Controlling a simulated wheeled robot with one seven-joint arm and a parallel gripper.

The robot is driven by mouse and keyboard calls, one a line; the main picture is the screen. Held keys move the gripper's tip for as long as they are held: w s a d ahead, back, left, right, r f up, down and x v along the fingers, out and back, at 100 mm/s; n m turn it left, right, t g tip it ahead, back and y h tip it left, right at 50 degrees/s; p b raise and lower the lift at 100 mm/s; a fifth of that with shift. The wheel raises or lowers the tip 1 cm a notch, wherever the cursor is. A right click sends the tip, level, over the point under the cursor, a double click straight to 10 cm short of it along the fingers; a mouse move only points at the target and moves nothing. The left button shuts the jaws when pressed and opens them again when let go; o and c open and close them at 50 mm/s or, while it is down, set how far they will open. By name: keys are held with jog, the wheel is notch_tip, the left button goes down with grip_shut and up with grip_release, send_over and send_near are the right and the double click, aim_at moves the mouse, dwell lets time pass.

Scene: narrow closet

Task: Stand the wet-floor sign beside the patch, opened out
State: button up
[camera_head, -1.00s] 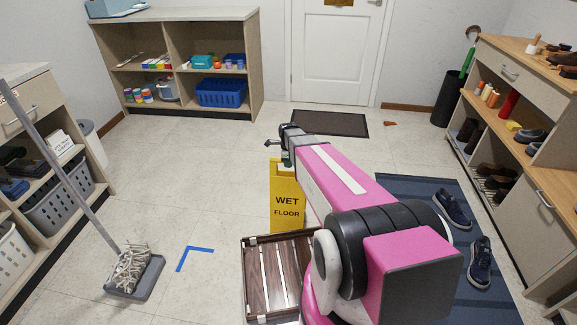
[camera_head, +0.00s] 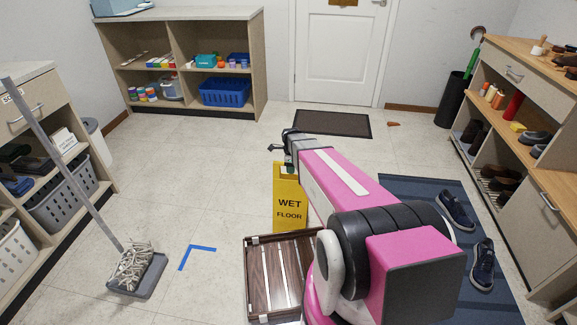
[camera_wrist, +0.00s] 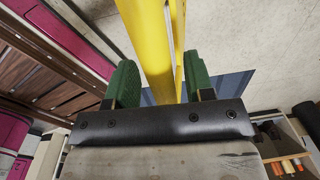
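The yellow wet-floor sign (camera_head: 289,205) stands upright on the floor in the middle of the head view, its "WET FLOOR" face toward me. My gripper (camera_head: 284,150) is at its top edge. In the wrist view the green finger pads of my gripper (camera_wrist: 160,85) are apart, with the yellow sign (camera_wrist: 148,45) between them; narrow gaps seem to show beside it. Two yellow strips show there, a broad one and a thin one. A blue tape corner (camera_head: 196,251) lies on the floor to the left; I cannot make out a wet patch.
A mop (camera_head: 131,270) leans at the left by a shelf unit. A wooden slatted rack (camera_head: 260,285) lies in front of the sign. A blue mat (camera_head: 405,187) with shoes is to the right. Tiled floor between mop and sign is clear apart from the tape.

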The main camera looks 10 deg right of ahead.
notch_tip(320, 180, up, 13)
jog(key=s+n, duration=2.1)
jog(key=shift+f+n+g, duration=0.3)
jog(key=shift+f, duration=0.15)
